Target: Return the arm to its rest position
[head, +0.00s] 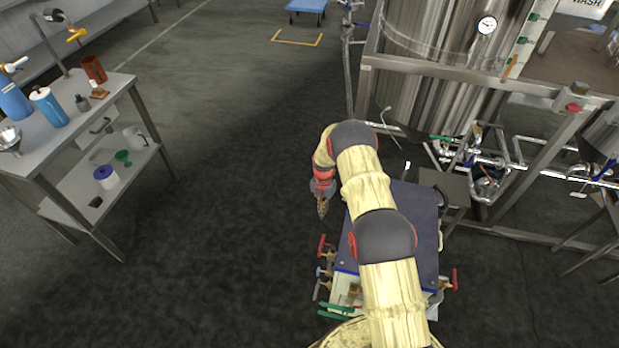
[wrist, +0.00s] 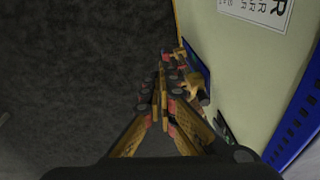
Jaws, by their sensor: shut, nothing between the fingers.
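My arm is cream-coloured with dark joints and reaches forward from the bottom of the head view, bent down at its far end. My gripper (head: 322,207) hangs at the end of it, pointing down, left of a cart with a dark blue top (head: 411,205). In the wrist view my gripper (wrist: 161,70) has its yellow and black fingers together with nothing between them. Beside it in that view is a cream panel (wrist: 245,65) with a printed label (wrist: 258,12). The fingertips point toward the dark floor.
A steel table (head: 92,110) with bottles and a lower shelf stands at the left. A large steel tank (head: 425,95) in a frame with pipes and valves stands ahead and right. Red-handled tools (head: 322,246) hang on the cart's left side. The floor between table and cart is clear.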

